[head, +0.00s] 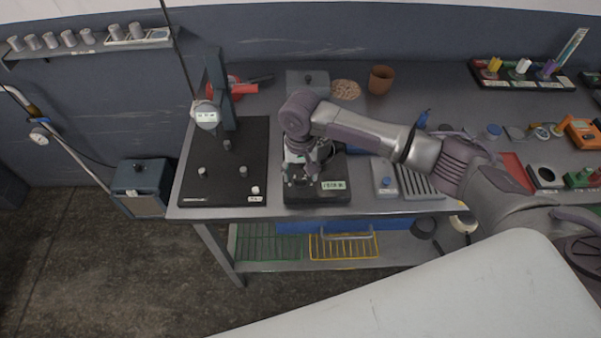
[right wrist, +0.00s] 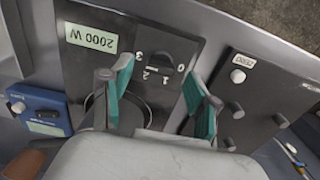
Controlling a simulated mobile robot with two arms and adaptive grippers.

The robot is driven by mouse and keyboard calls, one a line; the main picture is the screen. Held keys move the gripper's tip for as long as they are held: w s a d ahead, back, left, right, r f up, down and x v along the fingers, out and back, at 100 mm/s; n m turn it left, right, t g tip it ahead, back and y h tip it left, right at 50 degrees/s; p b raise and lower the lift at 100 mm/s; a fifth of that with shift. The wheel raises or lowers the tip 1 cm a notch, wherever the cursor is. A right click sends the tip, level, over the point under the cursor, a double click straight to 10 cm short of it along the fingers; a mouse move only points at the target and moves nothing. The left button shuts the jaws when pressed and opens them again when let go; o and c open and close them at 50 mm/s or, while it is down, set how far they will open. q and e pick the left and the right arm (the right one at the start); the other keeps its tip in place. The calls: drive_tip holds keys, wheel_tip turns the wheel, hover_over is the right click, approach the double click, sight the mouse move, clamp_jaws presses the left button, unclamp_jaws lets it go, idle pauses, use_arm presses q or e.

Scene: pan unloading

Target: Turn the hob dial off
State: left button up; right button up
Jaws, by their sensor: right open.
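The black hob (head: 318,196) with its 2000 W label sits near the front edge of the bench. In the right wrist view its front panel (right wrist: 78,68) appears upside down. The dark dial (right wrist: 159,61) has the marks 3, 2, 1 and 0 around it. Which mark it points to is too dim to tell. My right gripper (head: 304,170) is over the hob, pointing down. In the right wrist view its teal fingers (right wrist: 157,73) are apart, one on each side of the dial, with nothing held between them. Contact with the dial cannot be told. My left gripper is out of view.
A grey slotted unit (head: 419,183) is to the right. A brown pot (head: 381,80) and a grey box (head: 307,82) stand behind.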

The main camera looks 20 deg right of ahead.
drive_tip(key=shift+f, duration=0.95)
clamp_jaws()
